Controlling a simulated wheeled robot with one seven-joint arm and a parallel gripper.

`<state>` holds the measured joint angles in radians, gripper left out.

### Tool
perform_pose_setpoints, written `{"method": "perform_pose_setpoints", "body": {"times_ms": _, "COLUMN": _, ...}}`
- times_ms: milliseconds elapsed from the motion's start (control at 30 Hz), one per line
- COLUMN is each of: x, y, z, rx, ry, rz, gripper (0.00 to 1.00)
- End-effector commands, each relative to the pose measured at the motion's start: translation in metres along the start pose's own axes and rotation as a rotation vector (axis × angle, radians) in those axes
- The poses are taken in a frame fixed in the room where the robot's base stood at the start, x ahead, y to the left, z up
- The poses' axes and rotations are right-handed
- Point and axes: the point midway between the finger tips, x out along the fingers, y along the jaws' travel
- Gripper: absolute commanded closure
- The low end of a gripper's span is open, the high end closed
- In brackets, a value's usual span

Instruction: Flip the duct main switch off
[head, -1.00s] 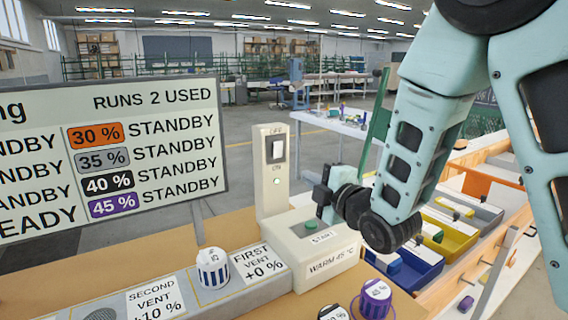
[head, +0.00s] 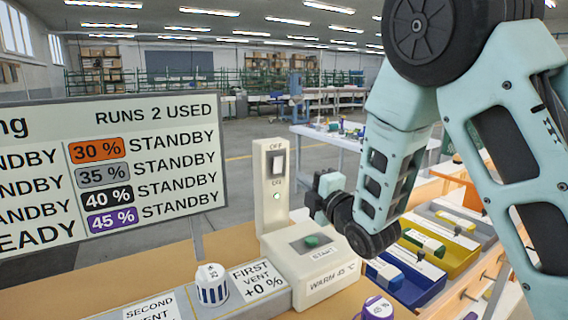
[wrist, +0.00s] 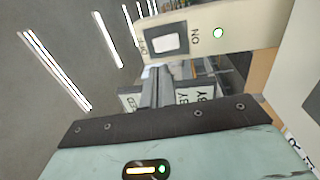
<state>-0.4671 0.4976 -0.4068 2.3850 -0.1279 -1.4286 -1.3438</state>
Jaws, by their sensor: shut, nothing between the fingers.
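The duct main switch (head: 278,162) is a white rocker on a tall cream post (head: 262,212), with OFF lettered above it and ON below. A green lamp (head: 277,196) glows under it. My gripper (head: 316,199) is just to the right of the post, below the rocker's height. In the wrist view the rocker (wrist: 165,43) and lit lamp (wrist: 218,32) lie beyond my gripper's dark fingers (wrist: 157,84). The fingers are together and empty, pointing towards the post. I cannot tell whether they touch it; a gap seems to remain.
A cream box with a green START button (head: 312,241) stands under my gripper. A status board (head: 110,170) stands behind at left. Coloured bins (head: 415,272) lie to the right.

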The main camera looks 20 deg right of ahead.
Motion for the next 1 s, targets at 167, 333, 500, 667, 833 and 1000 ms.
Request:
{"method": "perform_pose_setpoints", "body": {"times_ms": 167, "x": 0.039, "y": 0.003, "z": 0.0, "rx": -0.002, "ry": 0.0, "rz": 0.0, "gripper": 1.0}}
{"method": "perform_pose_setpoints", "body": {"times_ms": 333, "x": 0.069, "y": 0.003, "z": -0.001, "rx": 0.0, "ry": 0.001, "rz": 0.0, "gripper": 1.0}}
{"method": "perform_pose_setpoints", "body": {"times_ms": 500, "x": 0.086, "y": 0.001, "z": 0.0, "rx": 0.0, "ry": 0.001, "rz": 0.0, "gripper": 1.0}}
{"method": "perform_pose_setpoints", "body": {"times_ms": 667, "x": 0.092, "y": 0.0, "z": 0.0, "rx": 0.0, "ry": 0.0, "rz": 0.0, "gripper": 1.0}}
{"method": "perform_pose_setpoints", "body": {"times_ms": 833, "x": 0.092, "y": 0.0, "z": 0.0, "rx": 0.0, "ry": 0.0, "rz": 0.0, "gripper": 1.0}}
{"method": "perform_pose_setpoints", "body": {"times_ms": 1000, "x": 0.093, "y": -0.001, "z": 0.0, "rx": 0.0, "ry": 0.0, "rz": 0.0, "gripper": 1.0}}
